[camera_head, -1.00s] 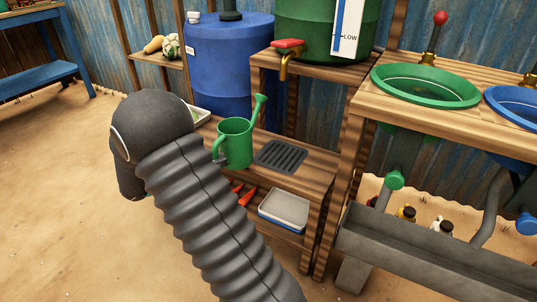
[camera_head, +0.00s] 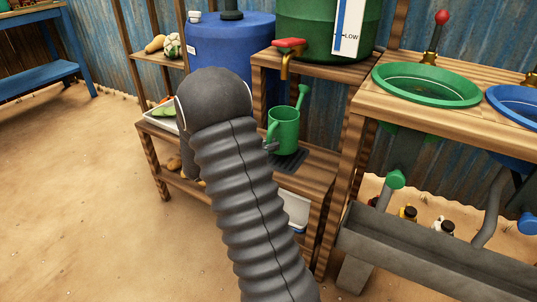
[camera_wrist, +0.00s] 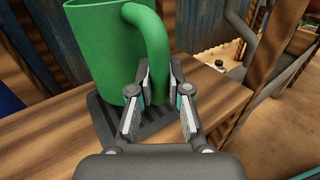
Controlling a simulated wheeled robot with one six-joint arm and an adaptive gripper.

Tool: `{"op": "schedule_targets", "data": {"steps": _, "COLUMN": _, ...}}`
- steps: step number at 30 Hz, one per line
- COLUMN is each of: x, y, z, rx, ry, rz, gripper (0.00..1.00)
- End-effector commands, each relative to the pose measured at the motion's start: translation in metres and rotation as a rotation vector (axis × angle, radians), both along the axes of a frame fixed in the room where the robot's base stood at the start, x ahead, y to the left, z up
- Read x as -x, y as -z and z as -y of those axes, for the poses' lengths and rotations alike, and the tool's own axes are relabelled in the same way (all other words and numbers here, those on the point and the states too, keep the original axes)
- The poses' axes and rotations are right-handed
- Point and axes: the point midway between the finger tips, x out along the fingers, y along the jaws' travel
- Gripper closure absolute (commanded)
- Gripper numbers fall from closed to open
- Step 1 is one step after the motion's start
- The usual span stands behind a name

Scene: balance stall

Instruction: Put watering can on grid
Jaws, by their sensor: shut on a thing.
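The green watering can (camera_head: 285,132) is upright at the dark slatted grid (camera_head: 290,163) on the low wooden shelf. In the wrist view the can (camera_wrist: 105,50) covers the far part of the grid (camera_wrist: 152,135), and its handle comes down between my fingers. My gripper (camera_wrist: 153,82) is shut on the can's handle (camera_wrist: 150,45). In the head view my gripper (camera_head: 271,146) shows only in part at the can's left side. I cannot tell whether the can's base touches the grid.
A red-handled tap (camera_head: 287,50) on the green barrel hangs above the shelf. A blue barrel (camera_head: 225,50) stands behind. A tray with vegetables (camera_head: 160,115) lies at the shelf's left end. The counter with the green basin (camera_head: 425,85) stands to the right.

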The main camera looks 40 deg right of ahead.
Motion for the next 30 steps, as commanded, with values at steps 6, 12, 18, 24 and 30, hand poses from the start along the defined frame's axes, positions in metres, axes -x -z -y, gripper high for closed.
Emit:
{"op": "schedule_targets", "data": {"steps": 6, "x": -0.001, "y": 0.032, "z": -0.002, "rx": -0.001, "ry": -0.002, "rz": -0.005, "gripper": 1.0}}
{"op": "schedule_targets", "data": {"steps": 12, "x": -0.001, "y": 0.032, "z": -0.002, "rx": -0.001, "ry": -0.001, "rz": -0.003, "gripper": 1.0}}
{"op": "schedule_targets", "data": {"steps": 18, "x": -0.001, "y": 0.036, "z": -0.002, "rx": -0.001, "ry": -0.001, "rz": -0.003, "gripper": 0.81}}
{"op": "schedule_targets", "data": {"steps": 24, "x": -0.001, "y": 0.035, "z": -0.002, "rx": -0.001, "ry": -0.001, "rz": -0.003, "gripper": 0.58}}
{"op": "schedule_targets", "data": {"steps": 30, "x": -0.001, "y": 0.034, "z": -0.002, "rx": -0.001, "ry": -0.001, "rz": -0.003, "gripper": 0.58}}
